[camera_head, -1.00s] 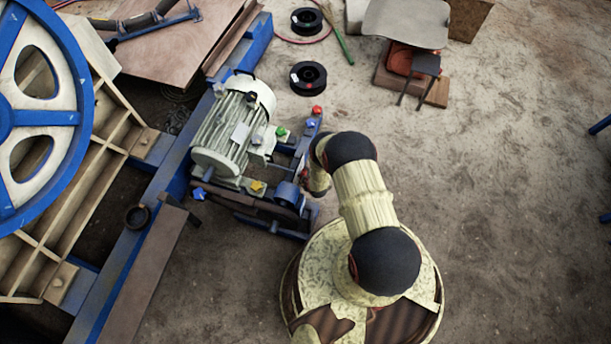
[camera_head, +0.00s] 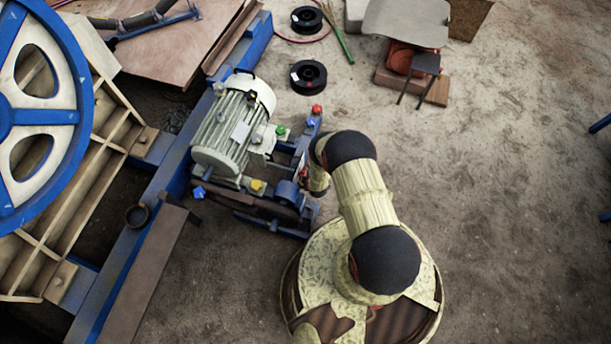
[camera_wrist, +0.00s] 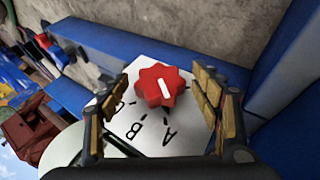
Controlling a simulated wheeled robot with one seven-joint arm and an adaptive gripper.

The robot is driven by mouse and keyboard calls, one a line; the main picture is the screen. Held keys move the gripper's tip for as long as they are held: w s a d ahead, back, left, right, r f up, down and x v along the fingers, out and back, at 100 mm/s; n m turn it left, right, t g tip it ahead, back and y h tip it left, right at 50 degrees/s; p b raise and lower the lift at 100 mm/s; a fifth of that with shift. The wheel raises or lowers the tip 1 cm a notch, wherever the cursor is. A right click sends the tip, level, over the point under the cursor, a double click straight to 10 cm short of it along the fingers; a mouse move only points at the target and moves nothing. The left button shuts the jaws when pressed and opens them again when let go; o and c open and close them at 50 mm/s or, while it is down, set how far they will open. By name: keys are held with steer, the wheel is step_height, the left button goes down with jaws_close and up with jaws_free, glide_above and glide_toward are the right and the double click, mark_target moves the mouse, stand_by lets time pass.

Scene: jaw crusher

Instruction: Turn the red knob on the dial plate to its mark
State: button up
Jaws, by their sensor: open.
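The red knob (camera_wrist: 158,88) is star-shaped, with a short white line on its top. It stands on a white dial plate (camera_wrist: 185,141) in the wrist view. The plate carries black letters A and B, and part of another letter near my left finger. My gripper (camera_wrist: 160,98) is open, one finger on each side of the knob. A gap shows on both sides, and the right finger is apart from it. The white line runs nearly up and down in the wrist view. In the head view my arm mostly hides the dial plate and gripper.
A grey-green motor (camera_head: 234,125) stands left of my gripper on a blue frame (camera_head: 147,226). Several coloured knobs sit around it, including another red one (camera_head: 317,109). Black spools (camera_head: 308,76) lie beyond.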

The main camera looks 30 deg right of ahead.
steer(key=shift+r, duration=0.1)
steer(key=v, duration=1.1)
steer(key=shift+s+r, duration=0.25)
steer(key=shift+r, duration=0.05)
